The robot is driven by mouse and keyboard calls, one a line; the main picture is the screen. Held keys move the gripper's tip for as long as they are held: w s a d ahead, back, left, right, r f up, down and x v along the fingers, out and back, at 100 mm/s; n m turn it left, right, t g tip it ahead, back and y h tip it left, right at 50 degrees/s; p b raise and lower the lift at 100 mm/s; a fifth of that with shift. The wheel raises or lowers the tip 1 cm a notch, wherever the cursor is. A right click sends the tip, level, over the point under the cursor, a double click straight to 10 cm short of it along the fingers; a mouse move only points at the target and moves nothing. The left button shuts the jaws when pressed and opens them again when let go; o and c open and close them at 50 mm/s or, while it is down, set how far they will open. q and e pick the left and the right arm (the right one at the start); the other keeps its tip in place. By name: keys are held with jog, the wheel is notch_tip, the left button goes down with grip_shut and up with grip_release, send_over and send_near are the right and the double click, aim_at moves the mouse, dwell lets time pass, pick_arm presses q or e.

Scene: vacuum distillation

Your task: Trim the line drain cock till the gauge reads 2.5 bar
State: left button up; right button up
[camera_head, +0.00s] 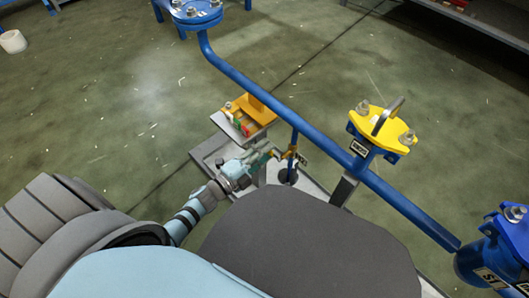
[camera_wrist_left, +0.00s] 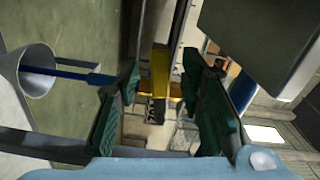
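The line drain cock (camera_head: 290,153) is a small brass fitting on a thin blue drop pipe below the long blue line, in the head view. My left gripper (camera_head: 267,157) is just left of it, fingers towards it. In the left wrist view, my left gripper (camera_wrist_left: 163,100) is open, green pads apart. A yellow bar (camera_wrist_left: 161,70), seemingly the cock's handle, shows in the gap between the pads; contact is not visible. A gauge with a readable dial does not show. My right gripper is not in view.
The blue line (camera_head: 330,142) runs diagonally over the work area. A yellow clamp-topped post (camera_head: 382,130) and a yellow-and-grey stand (camera_head: 250,112) are nearby. In the left wrist view a grey funnel (camera_wrist_left: 37,72) sits at left. The floor (camera_head: 110,90) behind is open.

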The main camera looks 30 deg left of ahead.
pick_arm(q)
jog(key=v, duration=1.2)
